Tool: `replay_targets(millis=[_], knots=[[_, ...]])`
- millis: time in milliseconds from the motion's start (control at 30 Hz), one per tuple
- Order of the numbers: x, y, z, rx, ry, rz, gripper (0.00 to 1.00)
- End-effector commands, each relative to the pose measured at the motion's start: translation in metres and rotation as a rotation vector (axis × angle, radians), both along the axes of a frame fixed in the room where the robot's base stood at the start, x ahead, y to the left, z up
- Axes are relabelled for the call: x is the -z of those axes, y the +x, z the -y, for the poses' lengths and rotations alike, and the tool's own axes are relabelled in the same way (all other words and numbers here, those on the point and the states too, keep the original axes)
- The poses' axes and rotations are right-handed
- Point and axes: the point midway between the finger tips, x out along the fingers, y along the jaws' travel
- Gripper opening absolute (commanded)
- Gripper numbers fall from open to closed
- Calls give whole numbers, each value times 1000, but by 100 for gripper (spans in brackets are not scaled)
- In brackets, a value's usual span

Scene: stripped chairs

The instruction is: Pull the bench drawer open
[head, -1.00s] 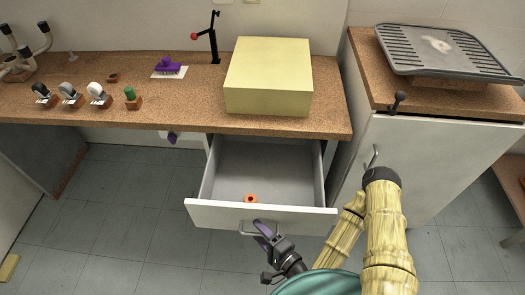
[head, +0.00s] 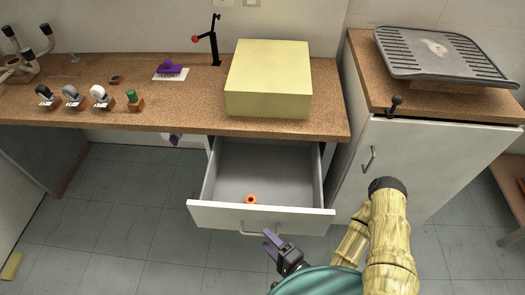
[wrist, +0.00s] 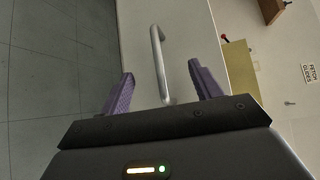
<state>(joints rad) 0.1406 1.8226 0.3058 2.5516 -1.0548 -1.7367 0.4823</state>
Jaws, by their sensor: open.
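The bench drawer (head: 225,212) stands pulled out from under the bench, its grey inside showing. An orange ring-shaped object (head: 250,199) lies in it near the front panel. The drawer's bar handle (head: 262,229) is on the front panel and also shows in the wrist view (wrist: 160,62). My gripper (head: 269,241) is just in front of the panel, near the handle's right part. In the wrist view my gripper (wrist: 162,88) has its purple fingers apart, with the handle's near end between them in the picture. I cannot tell whether either finger touches it.
A white cabinet (head: 430,160) with a grey tray (head: 445,55) on top stands at right.

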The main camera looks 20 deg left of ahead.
Motion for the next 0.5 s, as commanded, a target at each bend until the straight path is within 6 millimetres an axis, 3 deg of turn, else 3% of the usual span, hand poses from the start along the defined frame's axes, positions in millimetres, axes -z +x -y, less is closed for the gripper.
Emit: replay_targets(millis=[500], knots=[[-3,-11,17,-1,1,0,64]])
